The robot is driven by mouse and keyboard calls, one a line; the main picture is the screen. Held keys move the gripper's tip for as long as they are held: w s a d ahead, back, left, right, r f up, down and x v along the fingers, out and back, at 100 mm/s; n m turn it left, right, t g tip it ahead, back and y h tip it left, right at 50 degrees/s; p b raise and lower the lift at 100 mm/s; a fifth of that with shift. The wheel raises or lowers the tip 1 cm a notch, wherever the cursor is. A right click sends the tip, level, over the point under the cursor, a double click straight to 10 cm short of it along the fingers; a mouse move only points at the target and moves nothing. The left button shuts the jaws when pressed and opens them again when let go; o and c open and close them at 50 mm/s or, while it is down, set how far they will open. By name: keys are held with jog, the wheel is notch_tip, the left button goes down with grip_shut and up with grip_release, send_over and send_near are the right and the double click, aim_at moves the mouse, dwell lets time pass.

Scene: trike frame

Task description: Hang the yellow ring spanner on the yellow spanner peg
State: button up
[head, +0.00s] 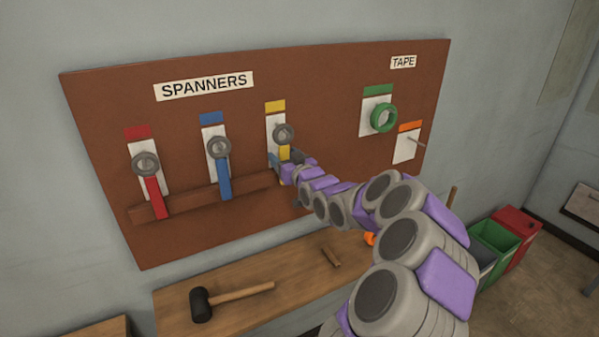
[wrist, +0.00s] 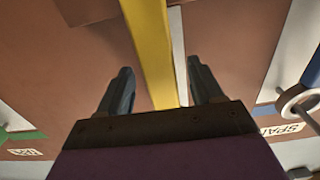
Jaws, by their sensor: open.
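The yellow ring spanner (head: 284,151) is upright on the board, its grey ring (head: 283,132) at the yellow peg position, in front of a white plate under a yellow tag (head: 275,106). A small peg tip seems to show in the ring; the fit is too small to be sure of. In the wrist view its yellow handle (wrist: 150,45) runs between the two fingers of my gripper (wrist: 153,90), with gaps on both sides. My gripper is open around the handle. In the head view my arm hides the handle's lower part.
Red (head: 153,190) and blue (head: 223,175) spanners hang to the left. A wooden rail (head: 180,204) crosses the board below. Green tape (head: 384,118) and a bare peg (head: 415,142) are at right. A mallet (head: 202,305) lies on the bench (head: 250,317).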

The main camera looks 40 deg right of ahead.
jog(key=v, duration=1.6)
jog(key=shift+s, duration=0.25)
jog(key=shift+f, duration=0.15)
jog(key=s+a+f+n+g+y+b, duration=0.1)
jog(key=a+f+g+y, duration=0.1)
jog(key=a+f+g, duration=0.5)
jog(key=s+a+f+n+g+y+b, duration=0.1)
jog(key=s+a+f+g+y, duration=0.1)
jog(key=a+f, duration=0.6)
jog(key=s+a+g+b, duration=0.1)
jog(key=s+a+g, duration=0.4)
jog(key=s+a, duration=0.4)
jog(key=s+a+r+g+b, duration=0.1)
jog(key=s+a+g, duration=0.4)
jog(key=s+a, duration=0.4)
jog(key=s, duration=0.7)
jog(key=shift+s+n, duration=0.25)
jog(key=shift+n, duration=0.15)
jog(key=shift+a, duration=0.15)
